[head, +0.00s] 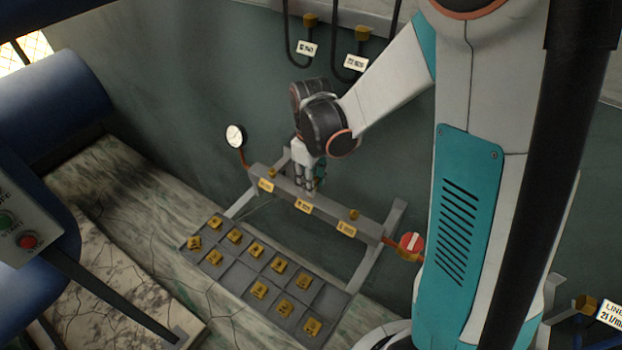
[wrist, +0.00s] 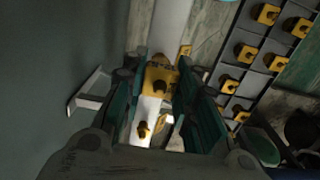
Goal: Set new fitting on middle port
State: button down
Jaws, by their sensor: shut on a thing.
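My gripper (head: 309,186) points down over the middle of the grey manifold bar (head: 325,211) in the head view. In the wrist view its dark green fingers (wrist: 152,84) are shut on a yellow fitting (wrist: 161,80). The fitting lies over the bar there; whether it touches the middle port cannot be told, as my gripper hides that port. The middle port's yellow label (head: 304,206) shows below my gripper. The left port (head: 271,172) and right port (head: 354,214) each show a yellow piece on top of the bar.
A grey compartment tray (head: 227,283) with several yellow fittings lies in front of the bar. Blue machinery (head: 55,115) fills the left side.

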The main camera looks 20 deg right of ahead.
jog(key=shift+f+b, duration=0.3)
jog(key=shift+f, duration=0.05)
dwell(0.3)
jog(key=c, duration=1.2)
grip_release()
notch_tip(320, 180, up, 12)
jog(key=shift+f, duration=0.1)
notch_tip(320, 180, up, 6)
jog(key=p, duration=0.4)
